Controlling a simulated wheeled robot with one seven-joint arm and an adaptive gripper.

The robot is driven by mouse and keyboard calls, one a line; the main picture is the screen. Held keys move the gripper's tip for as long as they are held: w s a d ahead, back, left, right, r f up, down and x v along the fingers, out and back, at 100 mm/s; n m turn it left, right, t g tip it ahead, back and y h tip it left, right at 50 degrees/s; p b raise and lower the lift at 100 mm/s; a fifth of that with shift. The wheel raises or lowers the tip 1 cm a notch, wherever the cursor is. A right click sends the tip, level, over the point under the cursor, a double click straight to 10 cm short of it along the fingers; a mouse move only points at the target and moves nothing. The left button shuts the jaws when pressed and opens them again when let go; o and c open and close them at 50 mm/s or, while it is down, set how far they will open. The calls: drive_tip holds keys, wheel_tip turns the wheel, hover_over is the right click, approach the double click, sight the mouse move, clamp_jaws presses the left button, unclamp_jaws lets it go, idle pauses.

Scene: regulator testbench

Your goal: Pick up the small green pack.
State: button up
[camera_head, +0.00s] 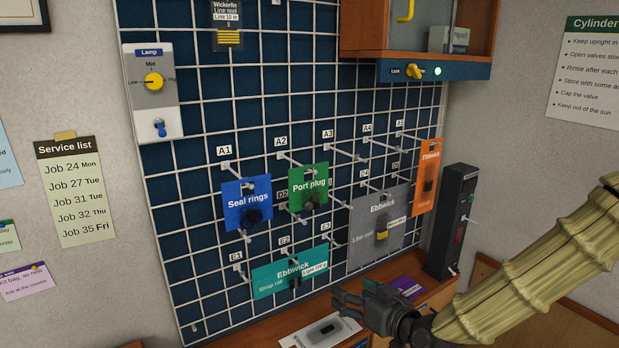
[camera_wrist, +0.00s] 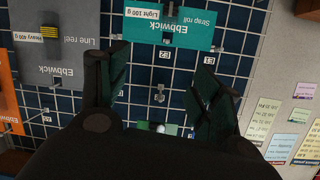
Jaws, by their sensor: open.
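The small green pack (camera_head: 308,188), labelled "Port plug", hangs on a peg of the blue grid wall under the A2 tag, right of the blue "Seal rings" pack (camera_head: 246,203). My gripper (camera_head: 342,306) is low, in front of the wall and below the green pack, apart from it. In the wrist view, which looks upside down, my gripper (camera_wrist: 165,88) is open with nothing between its fingers. A green edge, likely the same pack (camera_wrist: 171,128), shows at the bottom there; the rest is hidden behind my gripper.
A teal "Ebbwick" pack (camera_head: 290,272) hangs below the green one. A grey pack (camera_head: 366,249) and an orange pack (camera_head: 427,180) hang to its right. Bare pegs stick out nearby. A black upright unit (camera_head: 452,222) stands on the wooden bench at right.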

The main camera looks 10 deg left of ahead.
sight(315, 196)
drive_tip(key=w+a+r+n+t+y+p, duration=0.1)
drive_tip(key=a+r+y, duration=0.1)
drive_tip(key=r, duration=0.7)
drive_tip(key=w+a+r+n+t+y+p, duration=0.1)
drive_tip(key=r, duration=0.9)
drive_tip(key=shift+p+x, duration=1.7)
drive_tip(key=shift+x, duration=1.65)
drive_tip(key=shift+f+p+x, duration=0.15)
drive_tip(key=shift+p+x, duration=0.45)
drive_tip(key=shift+x, duration=0.4)
drive_tip(key=shift+f+p+x, duration=0.2)
drive_tip(key=shift+p+x, duration=0.35)
drive_tip(key=shift+x, duration=0.45)
drive_tip(key=shift+s+a, duration=0.1)
drive_tip(key=c, duration=1.1)
